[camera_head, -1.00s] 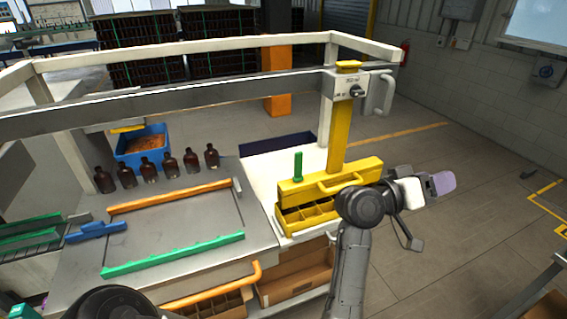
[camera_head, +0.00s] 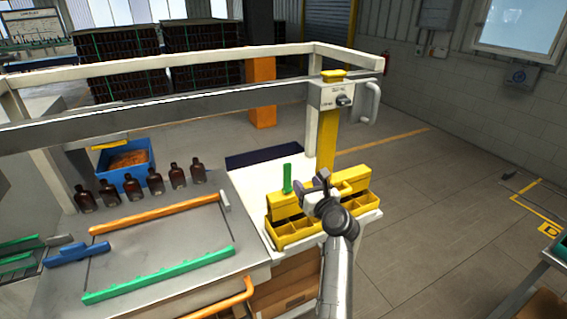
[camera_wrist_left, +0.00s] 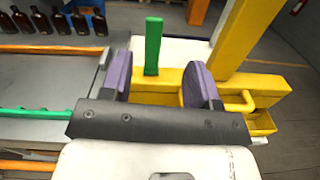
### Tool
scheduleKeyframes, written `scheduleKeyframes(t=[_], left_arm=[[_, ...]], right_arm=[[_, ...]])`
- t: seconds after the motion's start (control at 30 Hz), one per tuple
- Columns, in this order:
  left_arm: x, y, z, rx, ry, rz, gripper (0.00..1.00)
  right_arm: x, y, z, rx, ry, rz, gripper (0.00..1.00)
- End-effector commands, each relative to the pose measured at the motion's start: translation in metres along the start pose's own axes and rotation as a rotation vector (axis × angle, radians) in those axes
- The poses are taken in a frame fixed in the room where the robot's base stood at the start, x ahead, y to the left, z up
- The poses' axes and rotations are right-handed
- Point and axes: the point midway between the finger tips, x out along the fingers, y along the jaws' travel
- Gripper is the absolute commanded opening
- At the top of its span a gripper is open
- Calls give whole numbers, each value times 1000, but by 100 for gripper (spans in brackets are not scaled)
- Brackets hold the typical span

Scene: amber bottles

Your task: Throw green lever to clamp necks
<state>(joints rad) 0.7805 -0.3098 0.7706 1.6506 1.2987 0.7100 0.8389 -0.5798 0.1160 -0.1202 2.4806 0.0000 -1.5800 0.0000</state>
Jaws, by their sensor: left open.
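The green lever (camera_head: 287,179) stands upright at the left part of the yellow clamp head (camera_head: 355,181), beside the yellow post. My left gripper (camera_head: 318,184) is just right of the lever in the head view, over the clamp head's front. In the left wrist view its two purple fingers are apart and empty. The green lever (camera_wrist_left: 153,46) shows in the gap between them, beyond the fingertips, with no contact visible. Several amber bottles (camera_head: 155,185) stand in a row at the left, away from the clamp. My right gripper is not in view.
A yellow divided crate (camera_head: 285,234) sits under the clamp head. An orange rail (camera_head: 155,215) and a green toothed rail (camera_head: 160,275) border the grey table plate. The yellow post (camera_head: 327,140) rises behind the clamp. A blue bin (camera_head: 140,173) stands behind the bottles.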

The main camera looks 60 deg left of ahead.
Motion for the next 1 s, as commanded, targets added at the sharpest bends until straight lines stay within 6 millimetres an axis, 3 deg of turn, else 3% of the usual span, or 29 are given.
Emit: scheduleKeyframes(t=[0.27,0.7,1.0], left_arm=[[13,5,-2,-85,20,29,55],[92,8,-2,-81,17,29,55],[128,8,-4,-82,16,26,55]], right_arm=[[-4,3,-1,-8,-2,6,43],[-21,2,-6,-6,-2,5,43],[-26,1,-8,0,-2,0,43]])
